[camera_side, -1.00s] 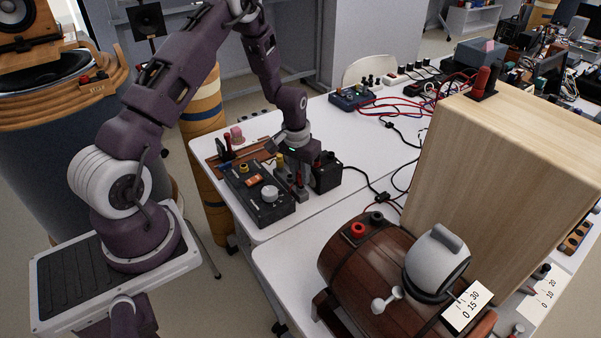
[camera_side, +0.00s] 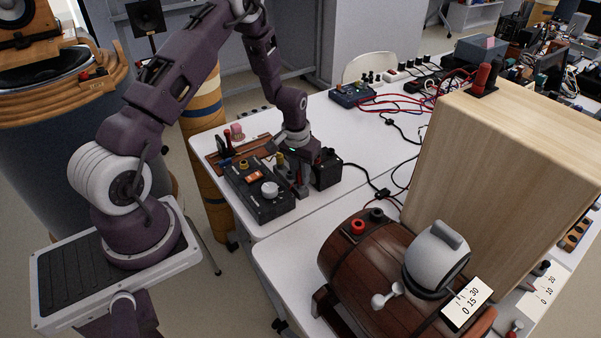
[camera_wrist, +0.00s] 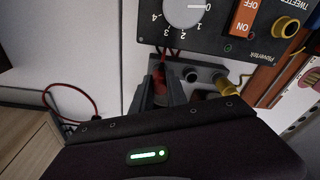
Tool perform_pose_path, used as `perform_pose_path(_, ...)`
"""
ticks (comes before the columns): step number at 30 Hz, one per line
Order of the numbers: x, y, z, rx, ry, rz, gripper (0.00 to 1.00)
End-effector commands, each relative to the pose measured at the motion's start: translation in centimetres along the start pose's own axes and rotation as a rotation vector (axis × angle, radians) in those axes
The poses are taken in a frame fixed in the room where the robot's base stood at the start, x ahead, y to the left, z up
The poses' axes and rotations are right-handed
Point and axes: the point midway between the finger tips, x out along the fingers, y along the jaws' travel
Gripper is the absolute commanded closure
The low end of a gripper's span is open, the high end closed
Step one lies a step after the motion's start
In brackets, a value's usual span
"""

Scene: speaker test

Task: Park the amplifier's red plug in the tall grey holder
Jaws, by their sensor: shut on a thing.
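My gripper (camera_side: 303,187) points down beside the amplifier (camera_side: 258,192), a black box with a white knob and an orange switch. In the wrist view, my gripper (camera_wrist: 160,92) is shut on the red plug (camera_wrist: 160,83). A red lead shows just above the plug. A grey block with dark round openings (camera_wrist: 196,72) stands right beside the fingers, partly hidden by them, and looks like the grey holder. I cannot tell whether the plug's tip is inside an opening. A yellow plug (camera_wrist: 229,87) is just to the right.
A black box (camera_side: 327,172) stands close to the right of my gripper. A wooden rack (camera_side: 238,147) lies behind the amplifier. A brown barrel-shaped device (camera_side: 345,262) and a tall wooden cabinet (camera_side: 490,150) stand at the right. The white table behind is partly clear.

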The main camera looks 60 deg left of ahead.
Motion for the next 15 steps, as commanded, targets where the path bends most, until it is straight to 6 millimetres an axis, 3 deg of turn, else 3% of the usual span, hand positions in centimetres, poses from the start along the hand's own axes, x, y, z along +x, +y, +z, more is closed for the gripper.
perform_pose_path(15, 0.32, 0.0, -0.01, 0.0, 0.001, 0.0, 1.0)
